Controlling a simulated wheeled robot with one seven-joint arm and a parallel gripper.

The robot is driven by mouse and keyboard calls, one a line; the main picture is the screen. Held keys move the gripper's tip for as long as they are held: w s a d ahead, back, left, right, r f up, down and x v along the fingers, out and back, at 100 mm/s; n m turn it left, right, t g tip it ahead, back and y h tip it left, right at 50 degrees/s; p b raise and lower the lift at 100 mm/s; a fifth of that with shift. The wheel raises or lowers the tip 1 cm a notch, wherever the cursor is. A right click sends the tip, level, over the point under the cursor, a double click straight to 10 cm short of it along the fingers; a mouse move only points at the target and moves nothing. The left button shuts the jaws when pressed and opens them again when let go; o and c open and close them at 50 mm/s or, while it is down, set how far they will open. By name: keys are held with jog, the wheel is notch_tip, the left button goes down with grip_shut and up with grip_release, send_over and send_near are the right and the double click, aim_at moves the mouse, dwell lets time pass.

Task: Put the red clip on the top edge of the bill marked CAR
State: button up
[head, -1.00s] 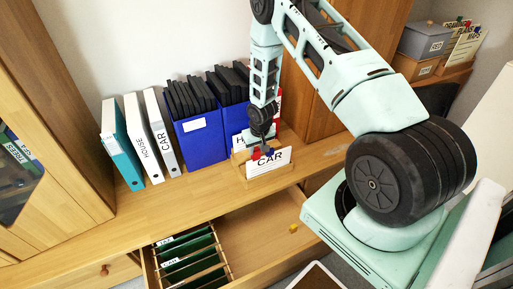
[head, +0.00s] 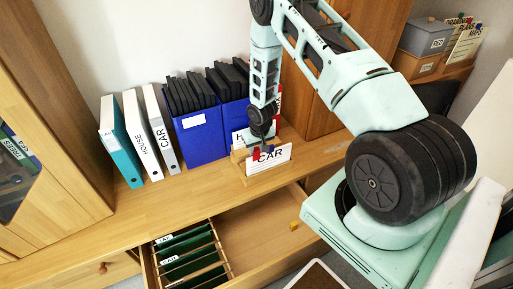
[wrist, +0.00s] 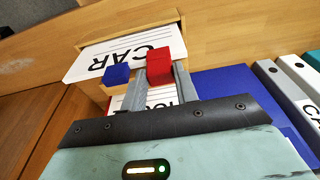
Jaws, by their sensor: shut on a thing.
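The white bill marked CAR (head: 281,155) stands in a small wooden holder on the counter; it also shows in the wrist view (wrist: 85,66). My gripper (head: 262,139) is over the bill's top edge, with its fingers shut on the red clip (wrist: 159,66). In the head view the red clip (head: 256,154) overlaps the bill's upper left part. In the wrist view it lies at the bill's top edge. Whether it grips the paper I cannot tell.
Another bill (wrist: 128,98) stands behind, partly hidden by my gripper. Blue box files (head: 200,136) and upright binders (head: 140,138) stand to the left on the counter. Below, an open drawer (head: 255,230) holds hanging files and a small yellow object (head: 293,226).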

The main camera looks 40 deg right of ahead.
jog(key=shift+f+b, duration=0.3)
jog(key=shift+f, duration=0.2)
jog(key=o, duration=1.7)
jog(key=shift+r, duration=0.1)
jog(key=shift+r+p, duration=3.05)
jog(key=shift+r, duration=0.9)
